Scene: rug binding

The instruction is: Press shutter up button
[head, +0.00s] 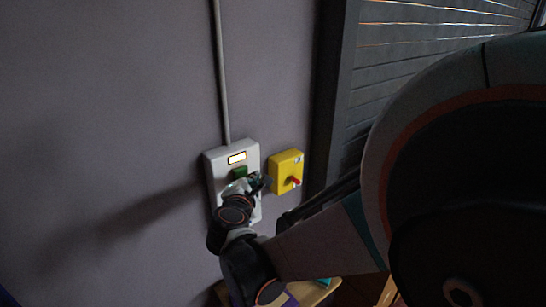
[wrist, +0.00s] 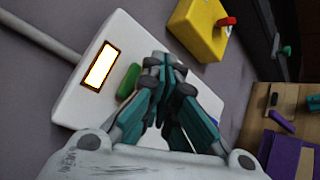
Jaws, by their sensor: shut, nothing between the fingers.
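The white control box (head: 217,163) is fixed to the wall, with a lit rectangular panel (head: 237,158) near its top. A green button (head: 240,172) sits below the panel. In the wrist view the green button (wrist: 128,81) shows beside the lit panel (wrist: 100,66) on the white box (wrist: 68,104). My gripper (head: 262,181) is in front of the box, just below and right of the green button. In the wrist view my gripper (wrist: 168,66) has its fingertips together and empty, close to the button. I cannot tell whether they touch the box. The lower box face is hidden behind my gripper.
A yellow switch box (head: 286,166) with a red knob (head: 295,181) is on the wall right of the white box. A grey conduit (head: 221,75) runs up from the white box. The slatted shutter (head: 400,65) is at right. A wooden surface (head: 312,291) stands below.

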